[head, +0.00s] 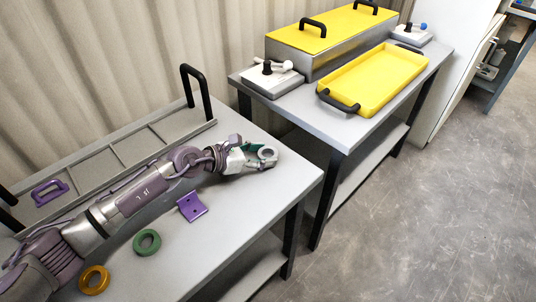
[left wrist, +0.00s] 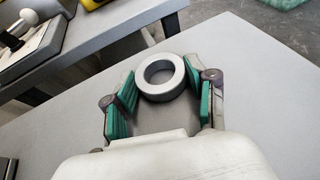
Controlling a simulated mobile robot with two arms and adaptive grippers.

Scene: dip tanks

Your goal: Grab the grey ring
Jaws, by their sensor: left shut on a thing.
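The grey ring (head: 266,157) is at the far right part of the near grey table, at the end of my left arm. It also shows in the left wrist view (left wrist: 161,93), lying flat side up between the two green-padded fingers. My left gripper (head: 261,155) is shut on the ring, with a finger against each side. In the left wrist view the ring sits at the fingertips, low over the table; I cannot tell whether it touches the tabletop. My right gripper is not in view.
On the near table lie a green ring (head: 147,252), an orange ring (head: 94,290) and a purple bracket (head: 192,207). A compartmented metal rack with a black handle (head: 183,88) holds a purple piece (head: 63,186). The second table carries a yellow tray (head: 375,78) and a yellow-lidded tank (head: 345,50).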

